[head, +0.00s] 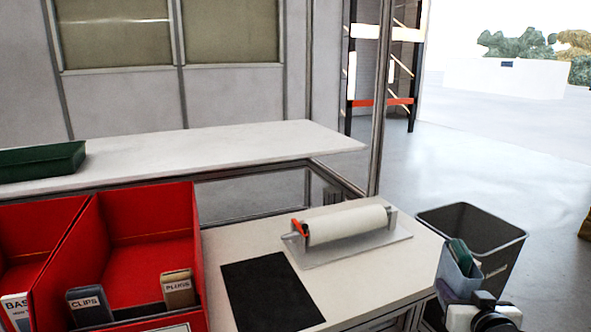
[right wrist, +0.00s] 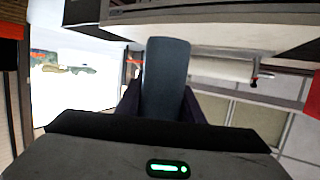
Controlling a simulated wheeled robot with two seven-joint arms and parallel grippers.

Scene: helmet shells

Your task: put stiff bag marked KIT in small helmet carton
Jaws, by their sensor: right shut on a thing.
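My right gripper (head: 482,312) is at the lower right of the head view, shut on a stiff blue-grey bag (head: 456,272). The bag stands up from the jaws, in front of the black bin. In the right wrist view the bag's plain face (right wrist: 166,75) rises between the dark fingers of my right gripper (right wrist: 162,105). No KIT mark shows on the side I see. A green patch shows at the bag's top; I cannot tell if it belongs to it. I cannot make out a small helmet carton in either view. My left gripper is not in view.
Red bins (head: 140,235) at the left hold pouches marked CLIPS (head: 88,303) and PLUGS (head: 178,288). A black mat (head: 268,292) and a white roll dispenser (head: 345,226) lie on the white table. A black bin (head: 490,225) stands right of it. A green tray (head: 40,161) sits behind.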

